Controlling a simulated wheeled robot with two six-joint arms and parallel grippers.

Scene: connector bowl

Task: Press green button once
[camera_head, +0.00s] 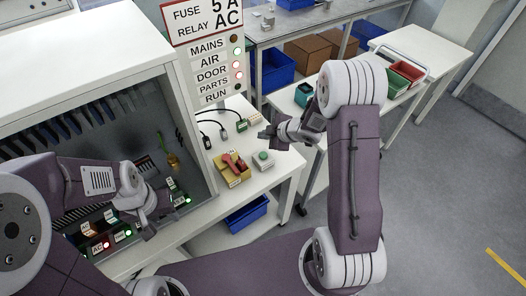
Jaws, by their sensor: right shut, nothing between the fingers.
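The green button (263,155) sits on top of a small pale box on the white bench, right of a yellow box with a red lever. Nothing covers the button. My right gripper (266,134) is shut and empty. It appears above and just behind the button in the picture, apart from it. My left gripper (149,229) hangs in front of the open cabinet at the left, away from the button. Its fingers are small and partly merged with the background, so I cannot tell whether they are open.
The yellow box with the red lever (232,169) stands beside the button. Black cables with plugs (222,132) lie behind it. The cabinet (196,130) borders the bench on the left. A blue bin (247,214) is below.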

